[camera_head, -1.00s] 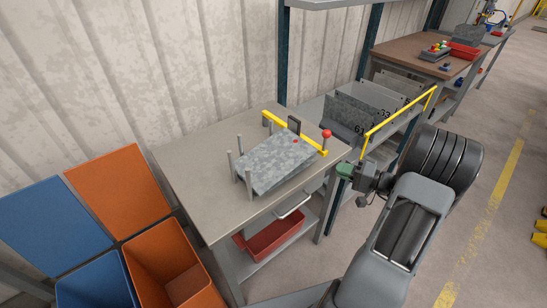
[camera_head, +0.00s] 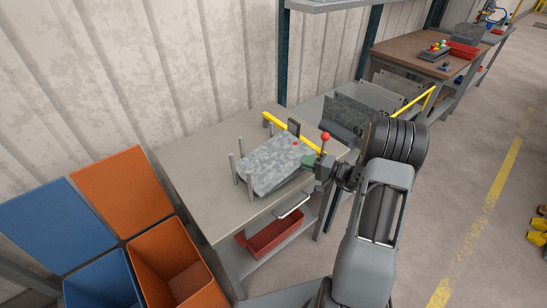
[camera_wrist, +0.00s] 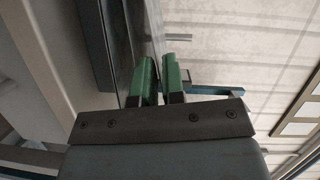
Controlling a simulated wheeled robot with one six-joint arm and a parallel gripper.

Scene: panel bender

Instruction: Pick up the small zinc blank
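The small zinc blank (camera_head: 270,162) is a speckled grey sheet on the near bench, between upright metal pins at its left and a yellow bar behind it. A red dot marks its far right part. My gripper (camera_head: 309,161) is at the blank's right edge in the head view, green fingertips toward it. In the wrist view, the two green fingers (camera_wrist: 159,80) stand a narrow gap apart. A thin edge runs toward this gap; I cannot tell whether it is the blank or whether the fingers touch it.
The bench top (camera_head: 205,165) is clear left of the blank. A red-knobbed post (camera_head: 325,137) stands close beside my gripper. Upright sheets in a rack (camera_head: 350,115) stand behind right. Orange (camera_head: 165,260) and blue bins stand at the left. A red tray (camera_head: 272,238) sits under the bench.

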